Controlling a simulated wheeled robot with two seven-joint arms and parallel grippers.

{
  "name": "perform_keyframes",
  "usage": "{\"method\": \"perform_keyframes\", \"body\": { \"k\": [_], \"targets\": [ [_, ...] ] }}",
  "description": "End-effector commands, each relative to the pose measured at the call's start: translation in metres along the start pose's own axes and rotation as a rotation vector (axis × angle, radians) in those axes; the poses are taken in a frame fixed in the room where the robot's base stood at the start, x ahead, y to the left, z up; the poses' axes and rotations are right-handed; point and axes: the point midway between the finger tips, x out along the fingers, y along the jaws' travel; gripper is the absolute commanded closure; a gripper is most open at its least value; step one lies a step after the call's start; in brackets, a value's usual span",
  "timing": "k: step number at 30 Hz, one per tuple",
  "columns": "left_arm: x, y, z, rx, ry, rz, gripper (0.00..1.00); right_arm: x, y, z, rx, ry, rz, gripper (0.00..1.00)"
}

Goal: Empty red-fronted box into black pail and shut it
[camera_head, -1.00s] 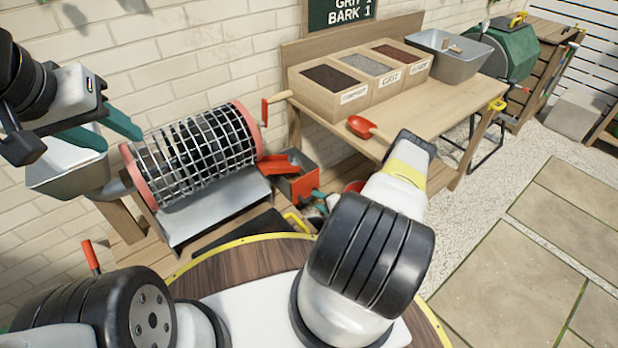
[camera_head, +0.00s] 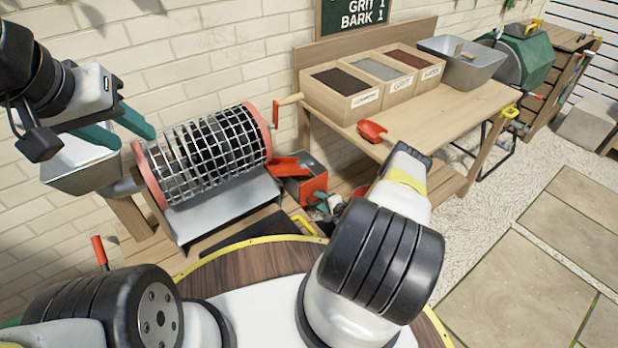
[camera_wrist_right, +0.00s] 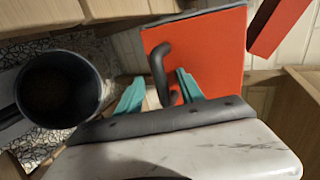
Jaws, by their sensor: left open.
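The red-fronted box (camera_head: 313,184) stands below the right end of the wire drum, with grey sides and an open top showing. In the right wrist view its red front (camera_wrist_right: 215,45) carries a dark curved handle (camera_wrist_right: 160,70). My right gripper (camera_wrist_right: 160,88) is open, its teal fingers on either side of the handle; I cannot tell whether they touch it. In the head view this gripper (camera_head: 325,206) is small and partly hidden by my arm. The black pail (camera_wrist_right: 60,82) is left of it in the wrist view, its inside dark. My left gripper (camera_head: 124,132) is open and empty at upper left.
The wire drum (camera_head: 205,150) has a grey sloping tray (camera_head: 225,208) beneath it. A red panel (camera_head: 286,165) lies beside the box. A grey tub (camera_head: 75,172) is below my left gripper. A wooden bench (camera_head: 450,125) holds labelled bins (camera_head: 362,100) and a red scoop (camera_head: 373,131).

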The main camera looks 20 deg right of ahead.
Motion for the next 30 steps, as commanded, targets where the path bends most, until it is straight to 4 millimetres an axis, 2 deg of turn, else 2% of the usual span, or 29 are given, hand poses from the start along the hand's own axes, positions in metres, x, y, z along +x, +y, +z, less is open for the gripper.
{"method": "perform_keyframes", "body": {
  "k": [1,6,13,30],
  "targets": [
    [0.000,0.000,0.000,0.000,0.000,0.000,0.57,0.000,0.000,0.000,0.000,0.000,0.001,0.70],
    [0.000,0.000,0.000,0.000,0.000,0.000,0.57,0.000,0.001,0.001,0.001,0.000,0.002,1.00],
    [0.000,0.000,0.000,0.000,0.000,0.000,0.57,-0.003,0.002,0.000,0.002,0.000,0.006,1.00],
    [0.000,0.000,0.000,0.000,0.000,0.000,0.57,-0.034,0.005,0.000,0.004,0.000,0.013,1.00]
  ]
}}
